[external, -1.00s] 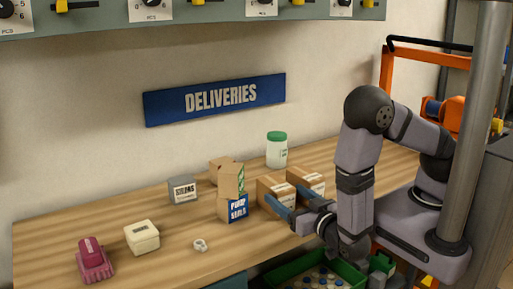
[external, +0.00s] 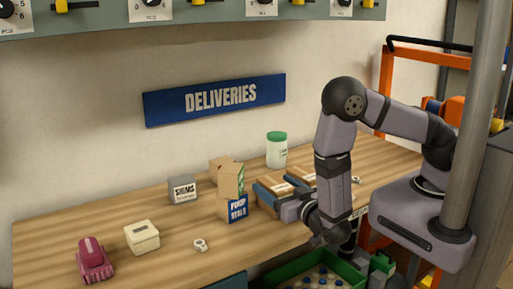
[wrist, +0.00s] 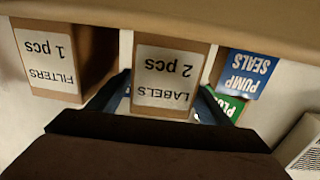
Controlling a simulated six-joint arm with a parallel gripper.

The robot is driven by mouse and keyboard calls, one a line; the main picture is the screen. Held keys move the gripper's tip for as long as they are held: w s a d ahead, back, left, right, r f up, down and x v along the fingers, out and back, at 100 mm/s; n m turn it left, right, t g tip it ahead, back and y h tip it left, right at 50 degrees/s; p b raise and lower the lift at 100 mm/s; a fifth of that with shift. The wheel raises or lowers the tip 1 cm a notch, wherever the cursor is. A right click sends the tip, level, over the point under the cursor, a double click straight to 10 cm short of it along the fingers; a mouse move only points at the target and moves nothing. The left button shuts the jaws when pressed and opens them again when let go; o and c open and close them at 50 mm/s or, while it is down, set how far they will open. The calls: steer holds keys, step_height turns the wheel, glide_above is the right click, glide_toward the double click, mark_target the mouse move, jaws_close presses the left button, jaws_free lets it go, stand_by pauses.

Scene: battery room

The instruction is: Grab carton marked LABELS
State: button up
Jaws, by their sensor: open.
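The carton marked LABELS (wrist: 170,72) is brown with a white label reading "LABELS 2 pcs", upside down in the wrist view. In the external view its brown top (external: 276,184) shows, and the rest is largely behind my gripper. My gripper (external: 271,191) is open at the carton, with one blue finger on either side of it. In the wrist view the fingers (wrist: 164,97) show left and right of the label; whether they touch the carton I cannot tell.
A FILTERS carton (wrist: 47,62) stands close beside it. A white jar (external: 276,152) stands behind.

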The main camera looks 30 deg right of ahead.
steer(key=c, duration=1.3)
steer(key=shift+r, duration=0.15)
steer(key=shift+r+b, duration=0.4)
steer(key=shift+r, duration=4.45)
